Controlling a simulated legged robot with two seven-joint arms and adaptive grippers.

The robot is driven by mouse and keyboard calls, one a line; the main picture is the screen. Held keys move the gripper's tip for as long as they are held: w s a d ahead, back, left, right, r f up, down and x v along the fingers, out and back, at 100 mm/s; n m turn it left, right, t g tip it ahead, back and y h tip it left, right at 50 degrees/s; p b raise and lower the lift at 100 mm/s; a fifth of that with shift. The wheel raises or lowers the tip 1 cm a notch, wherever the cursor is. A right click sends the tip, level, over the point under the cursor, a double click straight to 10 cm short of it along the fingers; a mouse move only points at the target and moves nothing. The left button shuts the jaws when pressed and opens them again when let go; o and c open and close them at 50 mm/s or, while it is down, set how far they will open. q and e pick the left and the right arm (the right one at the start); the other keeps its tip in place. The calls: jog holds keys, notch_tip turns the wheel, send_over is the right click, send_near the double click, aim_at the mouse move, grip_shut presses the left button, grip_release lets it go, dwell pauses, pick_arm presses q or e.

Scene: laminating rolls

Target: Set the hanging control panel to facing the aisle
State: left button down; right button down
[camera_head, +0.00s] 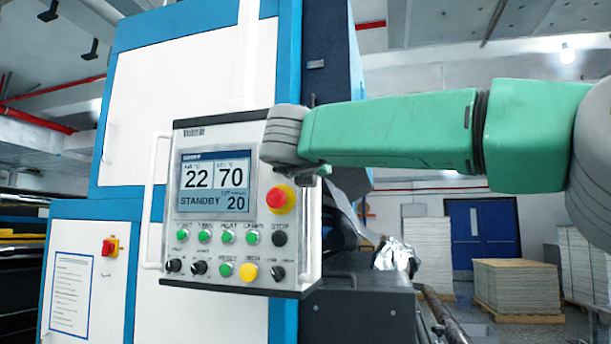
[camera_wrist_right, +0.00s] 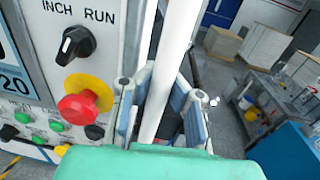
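The control panel (camera_head: 217,262) is a grey box hanging from a white post (camera_head: 247,60), its face turned mostly towards me. It has a lit screen (camera_head: 215,182), a red emergency stop on yellow (camera_head: 280,198) and rows of knobs and buttons. A white bar handle (camera_head: 153,200) runs down its left side. My right arm crosses from the right and covers the panel's upper right corner. In the right wrist view, my right gripper (camera_wrist_right: 165,108) has its fingers apart on either side of a white upright bar (camera_wrist_right: 165,75) beside the panel (camera_wrist_right: 105,20). My left gripper is out of view.
A large white and blue machine (camera_head: 185,60) stands right behind the panel. A dark machine bed with crumpled foil (camera_head: 393,254) is at the right. Pallets of stacked sheets (camera_head: 517,287) and a blue door (camera_head: 478,235) are farther back, with open floor between.

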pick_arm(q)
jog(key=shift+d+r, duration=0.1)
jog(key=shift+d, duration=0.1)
pick_arm(e)
jog(key=shift+d+r, duration=0.45)
jog(key=shift+r, duration=0.1)
jog(key=shift+s, duration=0.1)
jog(key=c, duration=1.6)
grip_release()
jog(key=shift+a, duration=0.1)
jog(key=shift+o, duration=0.6)
jog(key=shift+s, duration=0.5)
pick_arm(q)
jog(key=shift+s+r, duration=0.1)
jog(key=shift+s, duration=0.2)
pick_arm(e)
jog(key=v, duration=1.2)
jog(key=shift+a+f, duration=0.15)
jog(key=shift+f, duration=0.05)
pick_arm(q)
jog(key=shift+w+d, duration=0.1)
pick_arm(e)
jog(key=shift+w, duration=0.15)
